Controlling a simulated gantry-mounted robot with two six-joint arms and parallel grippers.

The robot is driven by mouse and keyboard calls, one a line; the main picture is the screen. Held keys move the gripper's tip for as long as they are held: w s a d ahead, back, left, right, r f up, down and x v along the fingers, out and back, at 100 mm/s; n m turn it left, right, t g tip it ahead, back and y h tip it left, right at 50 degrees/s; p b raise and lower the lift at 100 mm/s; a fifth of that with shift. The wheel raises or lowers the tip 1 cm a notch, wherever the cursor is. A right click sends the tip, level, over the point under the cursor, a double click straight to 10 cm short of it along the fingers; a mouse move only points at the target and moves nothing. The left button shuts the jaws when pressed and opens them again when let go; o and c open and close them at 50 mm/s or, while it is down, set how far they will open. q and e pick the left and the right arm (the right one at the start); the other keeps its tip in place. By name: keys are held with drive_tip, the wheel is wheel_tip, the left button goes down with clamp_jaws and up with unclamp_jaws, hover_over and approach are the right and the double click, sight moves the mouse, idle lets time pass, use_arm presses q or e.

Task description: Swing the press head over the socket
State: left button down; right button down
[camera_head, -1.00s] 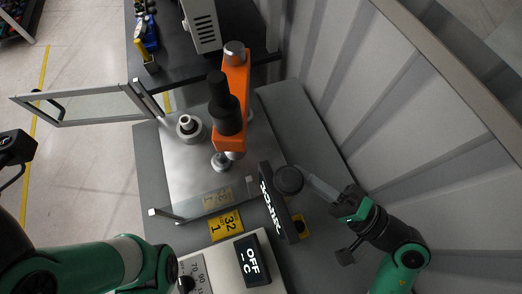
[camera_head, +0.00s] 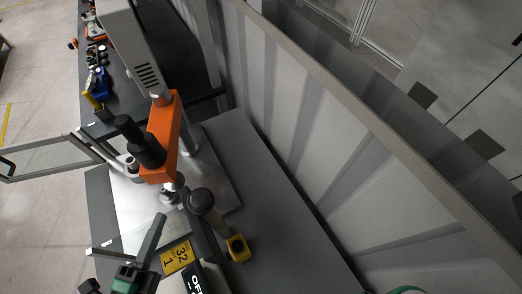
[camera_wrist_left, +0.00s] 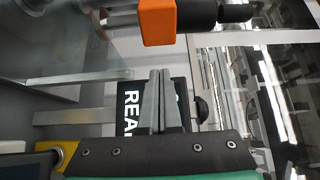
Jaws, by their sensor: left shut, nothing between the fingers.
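The press head is an orange arm (camera_head: 163,135) on a metal column, with a black cylinder (camera_head: 140,142) on its left side; its orange end (camera_wrist_left: 157,22) shows in the left wrist view. A round grey ringed part (camera_head: 131,163) stands on the metal plate to its left, partly hidden by the black cylinder. A small silver part (camera_head: 172,190) shows below the orange end. I cannot tell for certain which is the socket. My left gripper (camera_head: 159,220) is shut and empty, just in front of the head and apart from it; its fingers (camera_wrist_left: 156,100) lie together.
A yellow box (camera_head: 238,248) and yellow tag (camera_head: 176,257) are nearby. A framed clear door (camera_head: 50,157) is at left. The grey table at right (camera_head: 275,210) is clear.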

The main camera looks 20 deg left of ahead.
use_arm(q)
drive_tip(key=shift+a, duration=0.1)
drive_tip(key=shift+f, duration=0.1)
drive_tip(key=w+p, duration=0.3)
drive_tip(key=w, duration=0.7)
drive_tip(key=shift+a, duration=0.45)
